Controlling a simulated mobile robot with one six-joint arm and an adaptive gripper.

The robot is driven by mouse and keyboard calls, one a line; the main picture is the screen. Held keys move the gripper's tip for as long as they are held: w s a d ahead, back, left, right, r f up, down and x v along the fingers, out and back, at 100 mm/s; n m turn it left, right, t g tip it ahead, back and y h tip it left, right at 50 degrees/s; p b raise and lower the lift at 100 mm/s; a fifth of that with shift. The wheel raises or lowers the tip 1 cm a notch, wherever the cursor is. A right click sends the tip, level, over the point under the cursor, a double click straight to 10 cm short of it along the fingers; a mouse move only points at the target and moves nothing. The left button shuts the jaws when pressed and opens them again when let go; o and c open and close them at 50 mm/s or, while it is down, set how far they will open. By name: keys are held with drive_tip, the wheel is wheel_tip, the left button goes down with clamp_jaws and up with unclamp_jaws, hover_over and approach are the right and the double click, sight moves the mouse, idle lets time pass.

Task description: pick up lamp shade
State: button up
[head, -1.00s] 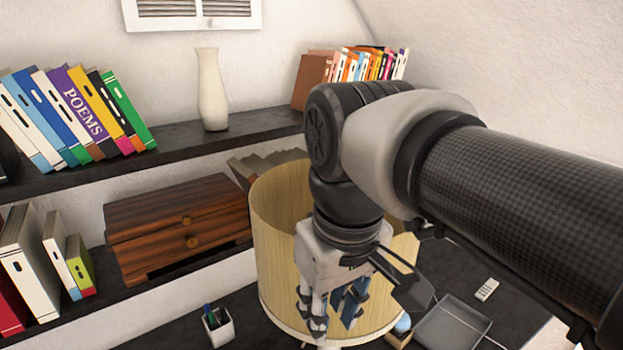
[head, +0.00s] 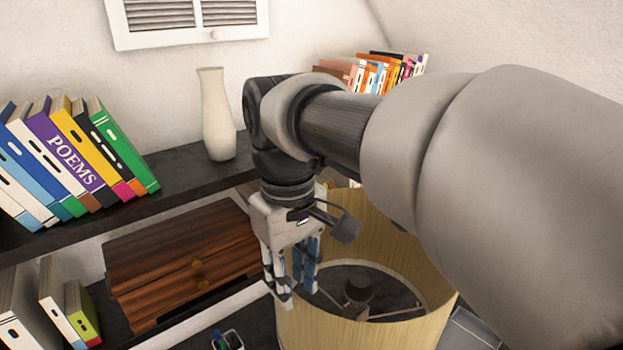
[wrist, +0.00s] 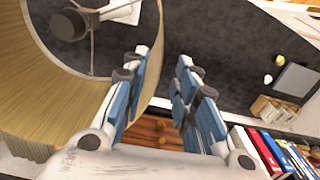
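The lamp shade (head: 415,245) is a pale yellow, open-topped drum with a metal frame inside, at the lower middle right of the head view. In the wrist view the shade (wrist: 60,105) fills the left side, with its inner wall and frame showing. My gripper (head: 291,292) points down at the shade's left rim in the head view. Its fingers (wrist: 165,68) are apart, with a clear gap between them. The shade's edge passes close by the left finger in the wrist view. I cannot tell whether the wall lies between the fingers or touches one.
A wooden drawer box (head: 185,262) stands on the lower shelf left of my gripper. A white vase (head: 217,115) and leaning books (head: 75,150) stand on the upper shelf (head: 130,190). A pen cup (head: 227,341) is below. My arm hides much of the right side.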

wheel_tip(320, 180, down, 2)
drive_tip(key=shift+s+f, duration=0.1)
drive_tip(key=f, duration=0.3)
drive_tip(key=w+f, duration=0.1)
drive_tip(key=f, duration=0.1)
drive_tip(key=shift+a+f, duration=0.25)
drive_tip(key=shift+c, duration=0.4)
clamp_jaws()
idle(0.3)
